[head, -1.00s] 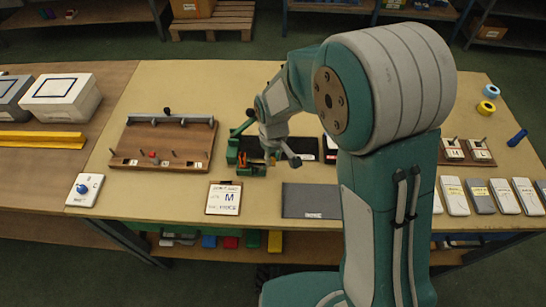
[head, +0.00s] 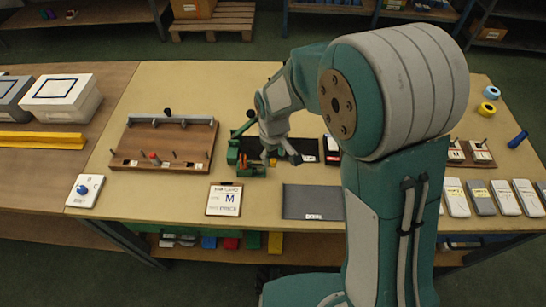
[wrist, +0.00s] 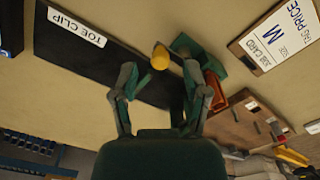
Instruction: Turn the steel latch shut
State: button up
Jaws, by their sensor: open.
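The green toe clip fixture (head: 250,171) stands at the middle of the table, with orange parts inside. It also shows in the wrist view (wrist: 218,62), just right of my fingers. A yellow rounded knob (wrist: 160,57) lies in line with the gap between my fingertips; in the head view it is a small yellow spot (head: 272,162) beside the fixture. My gripper (wrist: 161,78) is open, its fingers apart on either side of the knob, and I cannot tell whether they touch it. I cannot make out a steel latch part clearly; my wrist hides some of that area in the head view.
A black board labelled TOE CLIP (wrist: 110,60) lies under my gripper. A job card marked M (head: 224,199) and a dark grey mat (head: 312,202) lie at the front. A wooden rack with pegs (head: 163,143) stands left. My arm covers the right-centre of the table.

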aim_at(273, 160)
notch_tip(273, 160, up, 10)
jog(key=shift+r, duration=0.2)
dwell(0.5)
jog(key=s+d+r+m+t, duration=0.2)
jog(key=s+d+r+m, duration=0.2)
jog(key=s+d, duration=0.4)
jog(key=s+d+r+m+t, duration=0.3)
jog(key=s+d+r, duration=0.4)
jog(key=s+d, duration=0.2)
jog(key=shift+s+d+r+m+t, duration=0.2)
jog(key=shift+s+m+t, duration=0.1)
jog(key=shift+s+m, duration=0.1)
dwell(0.3)
